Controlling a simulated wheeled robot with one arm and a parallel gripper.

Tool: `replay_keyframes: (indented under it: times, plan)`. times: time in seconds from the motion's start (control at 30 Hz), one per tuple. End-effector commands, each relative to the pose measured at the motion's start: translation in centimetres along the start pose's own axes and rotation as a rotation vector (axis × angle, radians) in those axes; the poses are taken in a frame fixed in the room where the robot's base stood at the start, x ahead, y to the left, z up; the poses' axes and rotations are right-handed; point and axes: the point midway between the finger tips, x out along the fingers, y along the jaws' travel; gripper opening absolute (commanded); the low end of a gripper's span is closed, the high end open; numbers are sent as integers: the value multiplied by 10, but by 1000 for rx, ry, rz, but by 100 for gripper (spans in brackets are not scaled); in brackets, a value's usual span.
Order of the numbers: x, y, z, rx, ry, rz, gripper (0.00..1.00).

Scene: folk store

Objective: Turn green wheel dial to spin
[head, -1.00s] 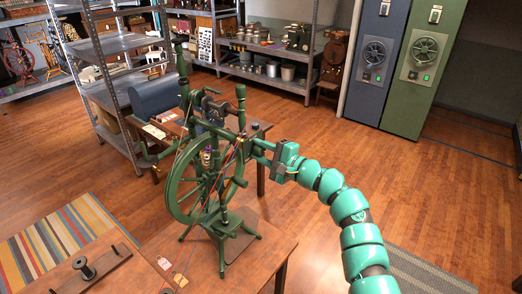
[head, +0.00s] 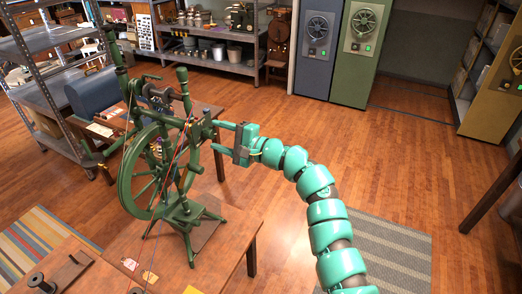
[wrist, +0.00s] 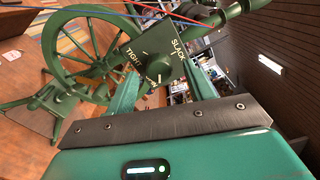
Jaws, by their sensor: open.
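The green spinning wheel (head: 145,172) stands upright on a wooden table at the left of the head view. In the wrist view, its dark square dial plate (wrist: 178,58) carries a round knob (wrist: 157,66) and the words TIGHT and SLACK. A third label below the knob is partly hidden and unreadable. My gripper (head: 217,138) is beside the right side of the wheel's frame. In the wrist view, my gripper (wrist: 162,74) is open, with one finger on each side of the knob. I cannot tell whether either finger touches it.
Thin red and blue cords (wrist: 120,14) cross above the plate. The table (head: 228,225) holds a bobbin on a board at its left front. Blue and green cabinets (head: 361,45) with round wheels stand at the back.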

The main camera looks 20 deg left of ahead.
Motion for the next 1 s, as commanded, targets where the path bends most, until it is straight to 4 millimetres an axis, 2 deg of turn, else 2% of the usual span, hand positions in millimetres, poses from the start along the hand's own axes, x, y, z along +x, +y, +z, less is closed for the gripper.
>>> replay_keyframes:
  times: [0.8,1.0]
  plan:
    - [-121,2,-3,-1,6,-5,53]
    - [-140,2,-2,1,3,-1,53]
